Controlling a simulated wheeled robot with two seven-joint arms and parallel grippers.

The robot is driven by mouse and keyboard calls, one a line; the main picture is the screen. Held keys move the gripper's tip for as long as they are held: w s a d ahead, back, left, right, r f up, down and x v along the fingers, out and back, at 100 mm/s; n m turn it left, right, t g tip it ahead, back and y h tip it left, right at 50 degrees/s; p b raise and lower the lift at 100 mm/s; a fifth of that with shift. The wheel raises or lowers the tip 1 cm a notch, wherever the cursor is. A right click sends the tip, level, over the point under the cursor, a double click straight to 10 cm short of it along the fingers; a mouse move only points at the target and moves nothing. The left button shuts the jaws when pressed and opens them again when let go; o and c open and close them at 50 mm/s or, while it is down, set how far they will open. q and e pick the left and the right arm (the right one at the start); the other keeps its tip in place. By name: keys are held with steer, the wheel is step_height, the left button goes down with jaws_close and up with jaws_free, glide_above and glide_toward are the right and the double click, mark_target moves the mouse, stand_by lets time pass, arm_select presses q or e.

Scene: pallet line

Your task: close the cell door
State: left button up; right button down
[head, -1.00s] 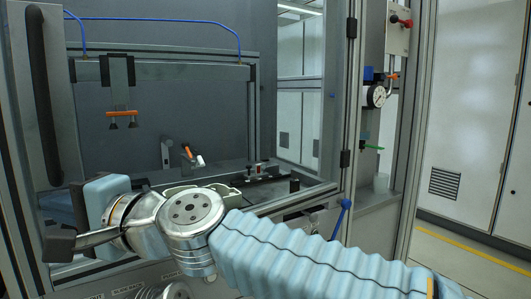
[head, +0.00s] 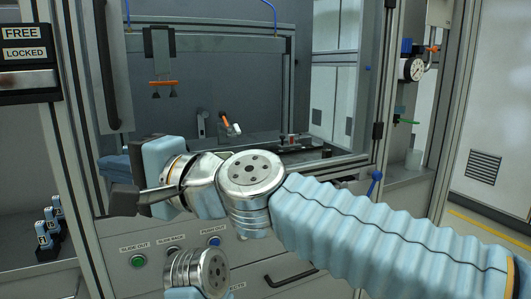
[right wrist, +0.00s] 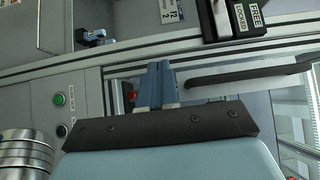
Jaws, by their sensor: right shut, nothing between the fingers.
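The cell door (head: 87,130) is a grey-framed clear panel with a long dark upright handle (head: 106,65) near its left edge. It appears close to its frame, but I cannot tell whether a gap is left. My right gripper (head: 108,163) is by the lower left of the door, below the handle, with its blue fingers shut and empty. In the right wrist view the fingers (right wrist: 158,70) point towards the door frame, and the dark handle (right wrist: 245,74) lies to their right, apart from them. A latch unit marked FREE and LOCKED (head: 28,78) is left of the door. My left gripper is out of view.
A button panel (head: 130,245) and a drawer handle (head: 290,278) are below the door. Small blue items (head: 48,230) stand on a shelf at left. A gauge (head: 413,68) and blue-handled valve (head: 375,180) are at right. Inside the cell hangs an orange-barred tool (head: 163,83).

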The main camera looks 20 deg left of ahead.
steer(key=s+d+b, duration=0.2)
steer(key=s+d, duration=0.3)
steer(key=d, duration=0.2)
steer(key=shift+s, duration=0.3)
